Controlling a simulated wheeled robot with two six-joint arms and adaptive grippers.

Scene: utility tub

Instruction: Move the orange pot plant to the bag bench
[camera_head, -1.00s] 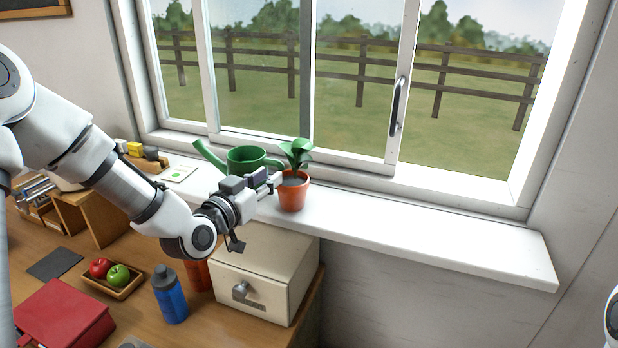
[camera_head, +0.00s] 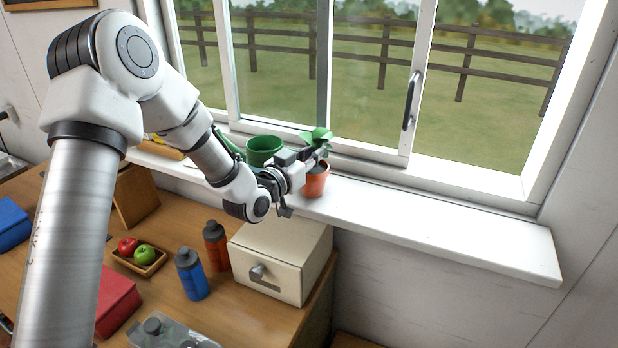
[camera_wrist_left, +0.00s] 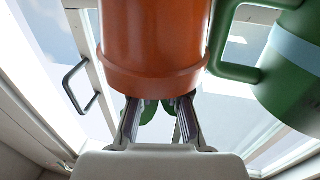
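The orange pot plant (camera_head: 316,183) stands upright on the white window sill, with green leaves above its rim. My left gripper (camera_head: 319,153) is level with the leaves, just above the pot's rim. In the left wrist view, its two fingers (camera_wrist_left: 160,108) are apart, with green leaves showing between them. The orange pot (camera_wrist_left: 155,40) fills the upper middle of that view, upside down, and hides the fingertips. I cannot tell whether the fingers touch the plant. My right gripper is out of view. I cannot make out the bag bench.
A green watering can (camera_head: 263,150) stands close left of the pot. The window handle (camera_head: 410,100) is behind, to the right. The sill (camera_head: 450,237) is clear to the right. Below are a cream drawer box (camera_head: 285,262), a blue bottle (camera_head: 192,275) and a red bottle (camera_head: 216,247).

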